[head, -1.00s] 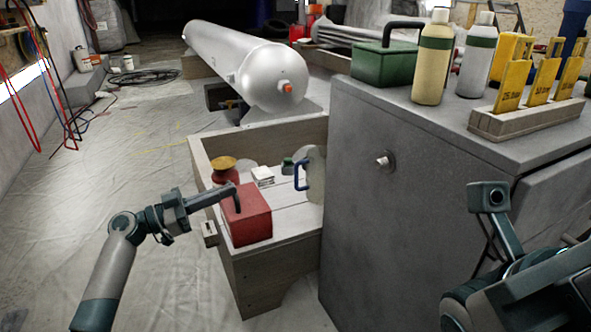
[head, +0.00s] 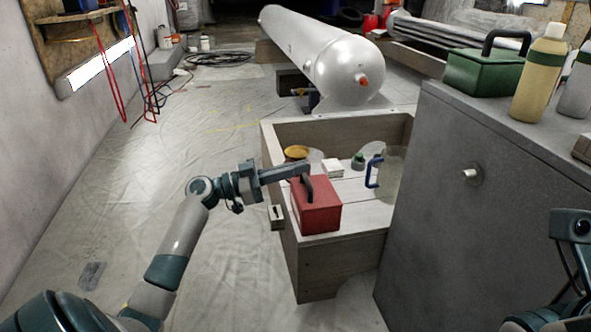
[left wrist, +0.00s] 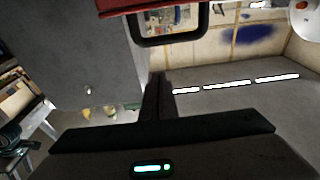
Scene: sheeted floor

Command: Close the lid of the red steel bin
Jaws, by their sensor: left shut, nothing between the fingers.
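The red steel bin (head: 317,212) stands at the near left corner of a wooden crate. Its flat red top looks level and shut down on the box, and a dark handle stands on it. My left gripper (head: 304,172) is shut and empty, with its tips at the top of the bin by the handle; I cannot tell whether they touch. The left wrist view shows its closed fingers (left wrist: 157,96), with a red edge (left wrist: 115,7) and a dark handle loop (left wrist: 170,43) beyond. My right gripper's fingers do not show; only part of that arm is at the right edge.
The wooden crate (head: 340,245) also holds a blue-handled pale jug (head: 374,172), a white block (head: 332,168) and a small green item (head: 358,161). A grey cabinet (head: 450,220) stands close on the right. The sheeted floor (head: 150,180) is open on the left.

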